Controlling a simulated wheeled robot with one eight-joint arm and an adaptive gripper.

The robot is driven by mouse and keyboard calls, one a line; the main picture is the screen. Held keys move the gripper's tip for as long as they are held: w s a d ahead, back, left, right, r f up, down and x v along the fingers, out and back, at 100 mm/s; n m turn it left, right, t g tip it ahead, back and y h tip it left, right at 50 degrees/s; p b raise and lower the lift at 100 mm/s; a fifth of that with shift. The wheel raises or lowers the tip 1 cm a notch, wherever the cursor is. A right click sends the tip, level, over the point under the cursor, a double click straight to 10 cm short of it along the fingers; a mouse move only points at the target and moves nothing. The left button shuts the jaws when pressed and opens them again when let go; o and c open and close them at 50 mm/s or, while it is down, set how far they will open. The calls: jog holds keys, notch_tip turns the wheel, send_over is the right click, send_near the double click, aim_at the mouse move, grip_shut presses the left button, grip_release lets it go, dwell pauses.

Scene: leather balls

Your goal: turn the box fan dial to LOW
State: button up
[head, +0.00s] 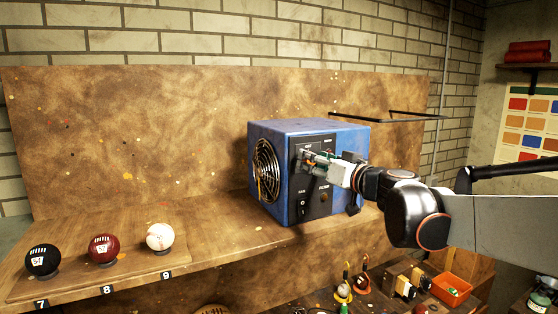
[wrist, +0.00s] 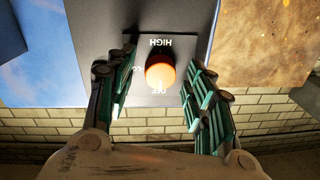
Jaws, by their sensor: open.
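The blue box fan (head: 273,132) stands on the wooden bench, with a round grille on its left face and a dark control panel (head: 318,205) on the face toward my arm. In the wrist view, an orange-lit round dial (wrist: 160,73) sits on the grey panel, with upside-down labels HIGH, OFF and a partly hidden one starting "LO". My gripper (wrist: 161,65) is open, one finger on each side of the dial, with gaps visible; contact cannot be told. In the head view, my gripper (head: 309,157) is at the panel's upper part and hides the dial. The dial's pointer cannot be made out.
A black ball (head: 42,260), a dark red ball (head: 103,249) and a white ball (head: 160,237) sit on numbered stands at left. A black bar frame (head: 390,115) is behind the fan. Below are small items and an orange bin (head: 452,288).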

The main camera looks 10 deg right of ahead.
jog(key=shift+s, duration=0.1)
jog(key=shift+c, duration=1.1)
jog(key=c, duration=0.9)
jog(key=shift+o, duration=0.2)
jog(key=shift+m, duration=0.3)
jog(key=shift+a+f+m+t+h+b, duration=0.15)
jog(key=shift+m+b, duration=0.6)
jog(key=shift+m, duration=2.25)
jog(key=shift+d+r+m+t+h+b, duration=0.2)
jog(key=shift+m+b, duration=0.55)
jog(key=shift+m, duration=2.25)
jog(key=shift+a+f+m+t+h+b, duration=0.2)
jog(key=shift+m+b, duration=0.55)
jog(key=shift+m, duration=2.25)
